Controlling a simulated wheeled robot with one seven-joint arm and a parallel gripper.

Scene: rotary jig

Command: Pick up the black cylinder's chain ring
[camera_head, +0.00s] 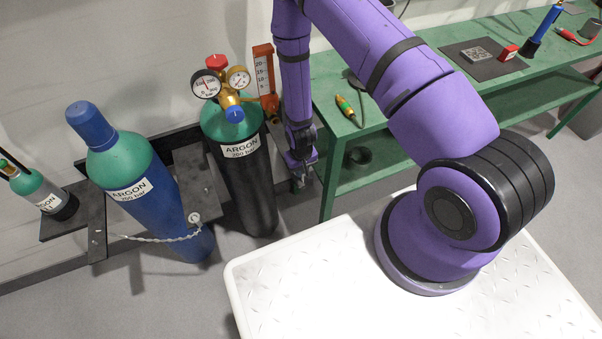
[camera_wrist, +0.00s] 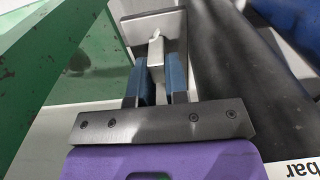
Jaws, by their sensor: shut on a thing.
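The black cylinder (camera_head: 250,190) stands upright with a green shoulder, an ARGON label and a regulator on top. In the wrist view its dark body (camera_wrist: 235,75) runs along the right. My gripper (camera_head: 301,180) points down just to the right of the cylinder, beside the bench. In the wrist view the blue fingers of my gripper (camera_wrist: 157,80) are shut on a small pale grey piece, the chain ring (camera_wrist: 157,55). Its round shape is hard to make out. A grey metal plate (camera_wrist: 130,24) lies just beyond it. No chain shows clearly on the black cylinder.
A blue cylinder (camera_head: 165,200) leans at the left with a chain (camera_head: 155,239) across its front. A small green-topped cylinder (camera_head: 40,190) is at far left. The green bench (camera_head: 425,100) is close on the right of my gripper. A dark rack (camera_head: 205,185) runs behind the cylinders.

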